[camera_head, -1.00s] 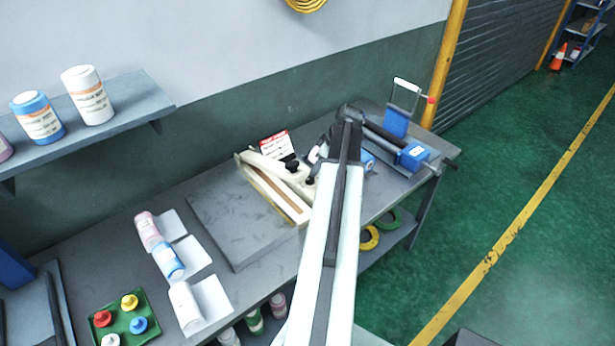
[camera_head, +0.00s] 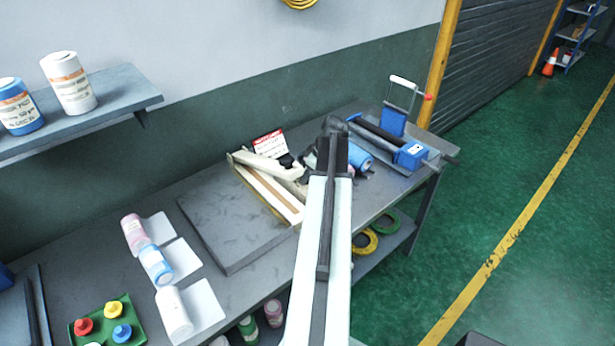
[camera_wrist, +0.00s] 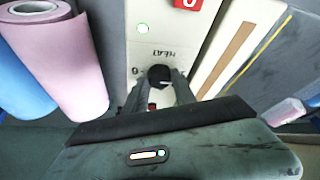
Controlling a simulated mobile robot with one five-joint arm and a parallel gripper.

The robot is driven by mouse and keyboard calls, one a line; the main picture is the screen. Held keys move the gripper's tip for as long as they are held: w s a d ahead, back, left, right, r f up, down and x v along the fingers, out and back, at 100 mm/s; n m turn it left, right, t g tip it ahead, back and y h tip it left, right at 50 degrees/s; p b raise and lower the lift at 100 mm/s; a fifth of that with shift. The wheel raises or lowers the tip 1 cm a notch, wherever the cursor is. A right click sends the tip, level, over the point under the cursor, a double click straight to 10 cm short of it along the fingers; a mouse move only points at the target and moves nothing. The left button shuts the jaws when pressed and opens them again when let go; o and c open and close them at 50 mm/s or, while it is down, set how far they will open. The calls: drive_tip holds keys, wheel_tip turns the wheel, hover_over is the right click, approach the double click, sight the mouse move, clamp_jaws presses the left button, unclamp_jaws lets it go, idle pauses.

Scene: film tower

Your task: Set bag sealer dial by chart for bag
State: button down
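The cream bag sealer (camera_head: 265,188) sits on the workbench, with its long sealing bar angled toward the front. In the wrist view its panel (camera_wrist: 150,20) carries the upside-down word HEAT beside a black dial knob (camera_wrist: 160,75). My gripper (camera_wrist: 160,84) has one finger on each side of this knob; whether they touch it is unclear. The dial's pointer and most of its marks are hidden. A white card with a red header (camera_head: 269,143), likely the chart, stands behind the sealer; its text is too small to read. My arm hides my gripper in the head view.
A pink roll (camera_wrist: 65,60) and a blue roll (camera_wrist: 20,85) lie close to my gripper. A blue hand-cranked device (camera_head: 410,152) stands at the bench's right end. Pink, blue and white rolls with sheets (camera_head: 205,305) and a green tray (camera_head: 78,338) lie at left.

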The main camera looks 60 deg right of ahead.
drive_tip(key=shift+a+m, duration=0.1)
drive_tip(key=shift+m, duration=0.2)
drive_tip(key=m+h, duration=0.1)
drive_tip(key=m, duration=0.2)
drive_tip(key=shift+a, duration=0.15)
drive_tip(key=shift+w+m+g+h, duration=0.1)
drive_tip(key=shift+m+g+h, duration=0.2)
drive_tip(key=shift+m+h, duration=0.85)
drive_tip(key=shift+m+y, duration=0.35)
drive_tip(key=shift+m, duration=0.3)
drive_tip(key=c, duration=1)
unclamp_jaws()
drive_tip(key=shift+c, duration=0.2)
